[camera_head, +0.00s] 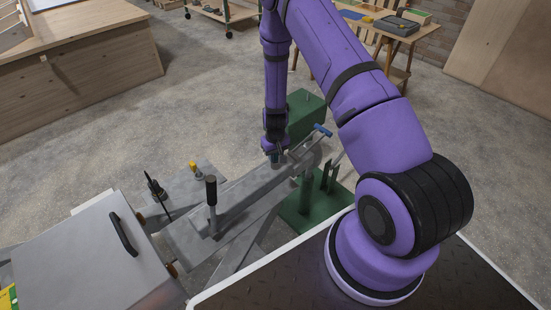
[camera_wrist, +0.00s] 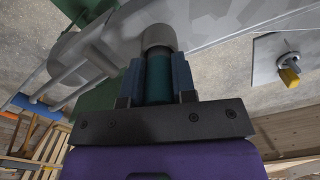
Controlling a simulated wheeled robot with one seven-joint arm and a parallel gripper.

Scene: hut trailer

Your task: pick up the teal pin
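The teal pin (camera_wrist: 159,80) stands between the two dark blue fingers of my gripper (camera_wrist: 158,72) in the wrist view. The fingers lie against it on both sides, with no gap that I can see. A round grey piece (camera_wrist: 158,38) is at its far end, over the grey metal beam. In the head view my gripper (camera_head: 275,152) points down at the far end of the grey beam (camera_head: 250,189). The teal pin cannot be made out there. I cannot tell whether it is still seated in the beam.
A blue-handled bar (camera_head: 322,130) and grey rods are just right of my gripper. A black-handled lever (camera_head: 211,192) rises from the beam nearer the trailer box (camera_head: 85,255). A yellow-topped part (camera_head: 193,165) is to the left.

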